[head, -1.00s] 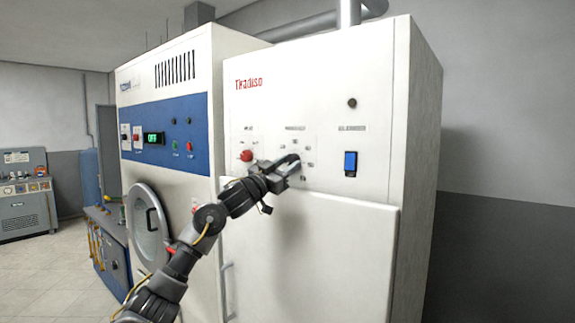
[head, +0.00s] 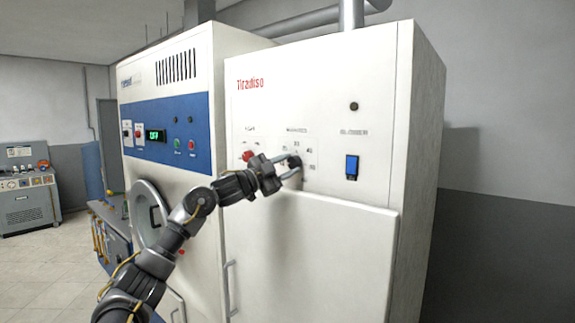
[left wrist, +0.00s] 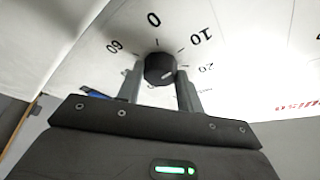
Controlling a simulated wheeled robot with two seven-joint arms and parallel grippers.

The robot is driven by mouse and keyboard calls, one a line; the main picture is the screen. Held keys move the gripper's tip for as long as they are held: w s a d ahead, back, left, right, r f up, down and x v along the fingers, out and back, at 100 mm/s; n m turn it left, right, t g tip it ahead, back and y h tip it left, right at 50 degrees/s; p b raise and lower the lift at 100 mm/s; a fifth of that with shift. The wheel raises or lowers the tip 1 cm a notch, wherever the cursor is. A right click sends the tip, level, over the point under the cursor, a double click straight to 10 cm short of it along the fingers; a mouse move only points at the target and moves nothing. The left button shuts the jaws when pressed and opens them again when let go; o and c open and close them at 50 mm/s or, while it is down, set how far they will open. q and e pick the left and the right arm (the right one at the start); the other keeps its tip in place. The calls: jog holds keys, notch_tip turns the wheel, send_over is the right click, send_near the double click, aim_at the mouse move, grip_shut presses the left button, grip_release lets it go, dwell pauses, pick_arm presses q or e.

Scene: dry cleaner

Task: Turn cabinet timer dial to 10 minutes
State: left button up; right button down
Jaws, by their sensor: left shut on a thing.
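The black timer dial (head: 294,162) is on the white cabinet's (head: 310,110) front panel. In the left wrist view the dial (left wrist: 159,67) sits between my two finger tips, with printed 0, 10, 20 and 60 around it. My left gripper (head: 290,169) is shut on the dial, one finger on each side. A small pale mark shows on the dial face toward the lower right, but I cannot tell for sure which number the pointer faces. My right gripper is not in view.
A red knob (head: 247,156) is left of the dial and a blue rocker switch (head: 352,166) is to its right. The cabinet's lower door (head: 320,250) juts out below. A neighbouring machine with a blue panel (head: 170,138) stands at the left.

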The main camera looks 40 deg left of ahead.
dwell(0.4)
pick_arm(q)
jog(key=o, duration=1)
jog(key=shift+s+a+f+b, duration=0.1)
jog(key=shift+s+f+b, duration=0.15)
jog(key=shift+s+b, duration=0.1)
jog(key=b+v, duration=0.6)
jog(key=v, duration=0.4)
jog(key=shift+r, duration=0.1)
